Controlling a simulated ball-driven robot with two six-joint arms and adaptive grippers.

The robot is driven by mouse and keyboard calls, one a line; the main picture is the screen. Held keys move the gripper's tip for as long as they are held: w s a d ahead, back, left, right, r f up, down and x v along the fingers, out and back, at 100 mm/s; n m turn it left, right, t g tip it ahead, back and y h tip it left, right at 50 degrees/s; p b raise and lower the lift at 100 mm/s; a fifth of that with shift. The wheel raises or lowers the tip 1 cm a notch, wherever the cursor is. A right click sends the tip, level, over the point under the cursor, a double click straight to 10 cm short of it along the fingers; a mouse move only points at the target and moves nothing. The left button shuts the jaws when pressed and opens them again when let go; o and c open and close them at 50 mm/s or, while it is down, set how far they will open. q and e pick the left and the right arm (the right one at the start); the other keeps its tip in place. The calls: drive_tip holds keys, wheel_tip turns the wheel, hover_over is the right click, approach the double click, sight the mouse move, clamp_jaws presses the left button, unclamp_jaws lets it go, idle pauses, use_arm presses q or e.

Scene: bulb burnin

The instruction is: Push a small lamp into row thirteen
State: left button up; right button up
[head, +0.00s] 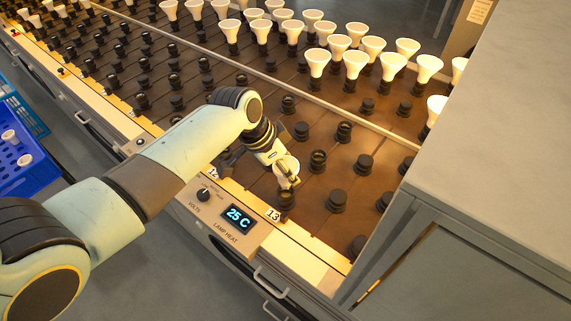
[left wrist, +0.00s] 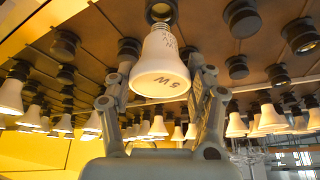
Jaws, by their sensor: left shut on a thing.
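The fingers (left wrist: 160,85) stand on both sides of the lamp. My right gripper is not in view.
Several empty black sockets (head: 335,201) stand around the gripper. White lamps (head: 355,65) fill sockets farther back. A grey cabinet (head: 500,170) closes the right side. A blue crate (head: 35,178) holds lamps at left.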

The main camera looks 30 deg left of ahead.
use_arm(q)
drive_tip(key=shift+f, duration=0.25)
idle(0.4)
drive_tip(key=shift+f+b, duration=1.2)
drive_tip(key=shift+f, duration=0.6)
drive_tip(key=o, duration=1.2)
drive_tip(key=shift+o, duration=0.2)
drive_tip(key=shift+r, duration=0.15)
drive_tip(key=v, duration=1.2)
